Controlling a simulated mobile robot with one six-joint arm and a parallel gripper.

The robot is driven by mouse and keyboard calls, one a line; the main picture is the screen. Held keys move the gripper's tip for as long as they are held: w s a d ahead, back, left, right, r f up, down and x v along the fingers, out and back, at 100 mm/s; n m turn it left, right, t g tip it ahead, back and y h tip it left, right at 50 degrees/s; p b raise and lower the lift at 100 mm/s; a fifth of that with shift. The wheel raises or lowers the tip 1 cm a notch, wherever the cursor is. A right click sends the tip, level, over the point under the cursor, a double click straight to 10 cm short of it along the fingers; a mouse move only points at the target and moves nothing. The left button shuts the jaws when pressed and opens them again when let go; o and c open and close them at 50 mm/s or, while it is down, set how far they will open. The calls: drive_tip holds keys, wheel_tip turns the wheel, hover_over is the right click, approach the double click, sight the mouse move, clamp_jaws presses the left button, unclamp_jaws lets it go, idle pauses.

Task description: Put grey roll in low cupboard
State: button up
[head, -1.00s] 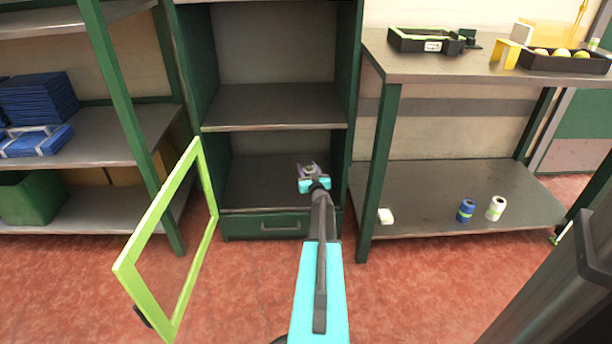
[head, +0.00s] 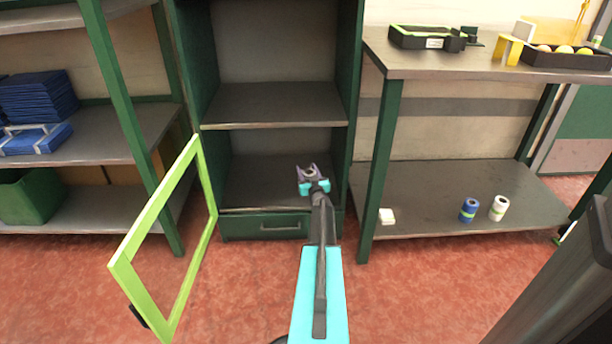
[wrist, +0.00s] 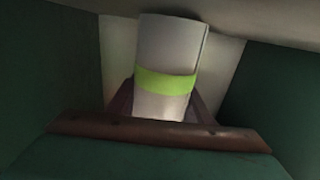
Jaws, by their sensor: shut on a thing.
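The grey roll (wrist: 170,50) with a lime band is held in my gripper (wrist: 165,108) in the wrist view, standing up between the fingers. In the head view my gripper (head: 308,174) reaches into the lower compartment of the green cupboard (head: 275,193), above its dark bottom shelf. The roll is small and hard to make out there. Whether it touches the shelf cannot be told. The cupboard's lime-framed door (head: 158,220) stands open to the left.
A drawer (head: 268,225) lies under the compartment, and a middle shelf (head: 272,105) is above it. To the right, a workbench's lower shelf carries a blue roll (head: 468,209), a white roll (head: 498,207) and a white block (head: 387,216). The bottom shelf around my gripper looks clear.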

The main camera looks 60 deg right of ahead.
drive_tip(key=shift+f, duration=0.25)
drive_tip(key=o, duration=1.1)
drive_tip(key=shift+r, duration=0.1)
drive_tip(key=shift+r, duration=0.15)
drive_tip(key=shift+p+v, duration=1.65)
drive_tip(key=shift+v, duration=4.35)
